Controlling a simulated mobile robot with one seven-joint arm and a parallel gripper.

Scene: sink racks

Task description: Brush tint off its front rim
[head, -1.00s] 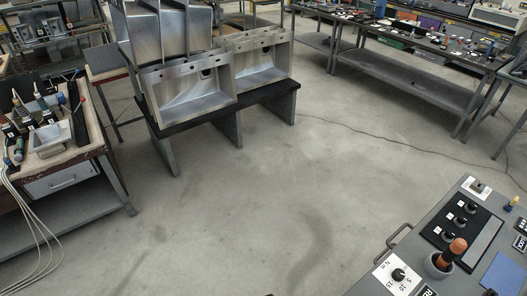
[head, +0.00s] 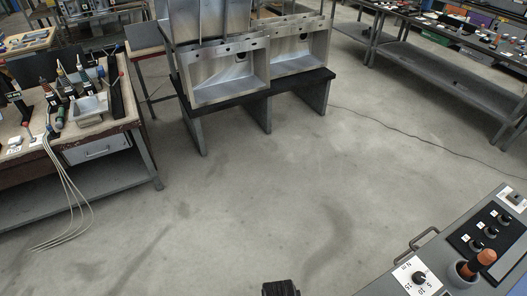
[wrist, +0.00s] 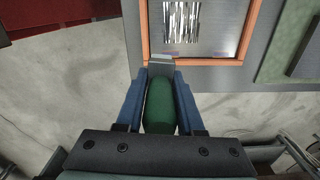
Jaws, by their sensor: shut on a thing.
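In the wrist view my gripper (wrist: 160,85) is shut on a green rounded handle (wrist: 161,107), with a blue finger on each side. A short grey flat end (wrist: 160,68) shows beyond the handle; what kind of tool it is I cannot tell for sure. In the head view steel sinks stand on a dark low bench, a front left one (head: 222,75) and a right one (head: 300,48), with open basins facing me. Their rims are too small to show any tint.
A wooden-topped bench (head: 22,150) with tools stands left, cables hanging from it. A grey control console (head: 445,250) is at lower right. Long tables (head: 430,80) line the back right. The wrist view shows an orange frame (wrist: 144,30) on a grey panel. The middle floor is clear.

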